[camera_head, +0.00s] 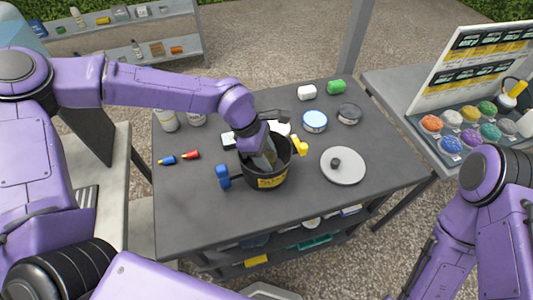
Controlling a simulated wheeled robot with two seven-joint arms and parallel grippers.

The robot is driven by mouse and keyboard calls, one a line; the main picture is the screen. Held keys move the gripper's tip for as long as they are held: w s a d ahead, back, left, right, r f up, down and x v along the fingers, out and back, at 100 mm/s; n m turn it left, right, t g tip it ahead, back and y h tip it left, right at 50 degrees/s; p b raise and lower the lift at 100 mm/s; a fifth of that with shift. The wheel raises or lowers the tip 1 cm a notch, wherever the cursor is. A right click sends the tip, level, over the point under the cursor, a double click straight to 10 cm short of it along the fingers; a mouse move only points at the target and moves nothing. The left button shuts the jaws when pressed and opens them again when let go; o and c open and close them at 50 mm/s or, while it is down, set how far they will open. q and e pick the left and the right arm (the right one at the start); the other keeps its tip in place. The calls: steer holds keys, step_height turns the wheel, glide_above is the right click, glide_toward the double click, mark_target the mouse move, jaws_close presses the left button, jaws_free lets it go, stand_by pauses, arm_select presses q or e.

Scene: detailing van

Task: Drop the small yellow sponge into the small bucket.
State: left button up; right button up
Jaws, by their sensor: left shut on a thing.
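The small bucket (268,178) is black with a yellow label and stands upright on the dark table. My left gripper (266,157) reaches down into its mouth from above. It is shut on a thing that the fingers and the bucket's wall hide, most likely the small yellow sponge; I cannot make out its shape.
A grey round lid (343,166) lies right of the bucket. Two round tins, a green block (336,87) and a white block stand behind. Red and blue small bottles (190,155) lie left. A side table (390,85) at right holds colourful pads. The table's front is clear.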

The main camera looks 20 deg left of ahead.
arm_select(q)
steer(key=shift+f+b, duration=0.35)
steer(key=shift+f, duration=0.35)
steer(key=shift+r+p, duration=0.2)
steer(key=shift+p, duration=0.3)
steer(key=o, duration=1.1)
steer(key=shift+r+p, duration=1.5)
steer(key=shift+p, duration=0.25)
steer(key=shift+r, duration=0.1)
